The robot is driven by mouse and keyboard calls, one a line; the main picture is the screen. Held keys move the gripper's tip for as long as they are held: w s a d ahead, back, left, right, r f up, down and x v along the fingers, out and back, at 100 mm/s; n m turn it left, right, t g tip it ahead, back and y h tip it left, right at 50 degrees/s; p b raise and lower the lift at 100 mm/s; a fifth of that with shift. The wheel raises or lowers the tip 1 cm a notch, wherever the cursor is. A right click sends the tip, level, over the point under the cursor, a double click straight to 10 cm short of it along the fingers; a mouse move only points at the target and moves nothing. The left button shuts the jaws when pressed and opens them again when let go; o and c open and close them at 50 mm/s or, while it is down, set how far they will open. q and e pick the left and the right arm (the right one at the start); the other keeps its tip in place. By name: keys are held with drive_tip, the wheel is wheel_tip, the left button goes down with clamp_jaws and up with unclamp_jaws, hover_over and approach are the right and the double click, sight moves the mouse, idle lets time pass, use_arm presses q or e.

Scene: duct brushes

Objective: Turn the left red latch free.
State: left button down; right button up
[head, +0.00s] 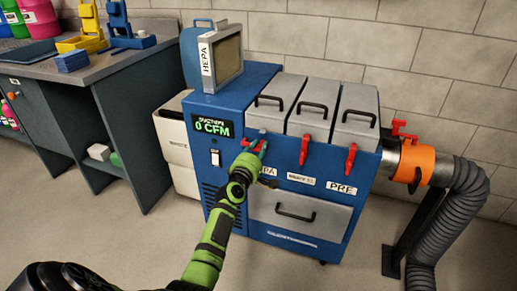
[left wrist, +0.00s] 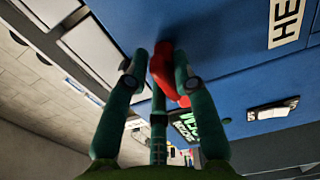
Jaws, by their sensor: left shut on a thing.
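The left red latch (head: 252,138) is on the front of the blue suction unit (head: 258,88), below the leftmost grey lid, and is partly hidden by my gripper. My left gripper (head: 257,147) reaches it from the front and is shut on it. In the left wrist view the latch (left wrist: 163,75) shows red between the two green fingers of my gripper (left wrist: 160,58). The middle red latch (head: 304,150) and the right red latch (head: 351,159) hang pointing down, apart from my gripper. My right gripper is not in view.
A grey-framed HEPA filter (head: 222,62) stands on top of the unit. The display (head: 213,127) reads 0 CFM. A grey drawer (head: 298,212) is below the latches. An orange collar (head: 415,165) and grey hose (head: 462,205) are at the right. A workbench (head: 95,72) stands left.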

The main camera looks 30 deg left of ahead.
use_arm(q)
drive_tip(key=c, duration=1.2)
unclamp_jaws()
drive_tip(key=shift+o, duration=0.3)
drive_tip(key=shift+s+d+f, duration=0.15)
drive_tip(key=shift+s, duration=0.35)
drive_tip(key=v, duration=1.1)
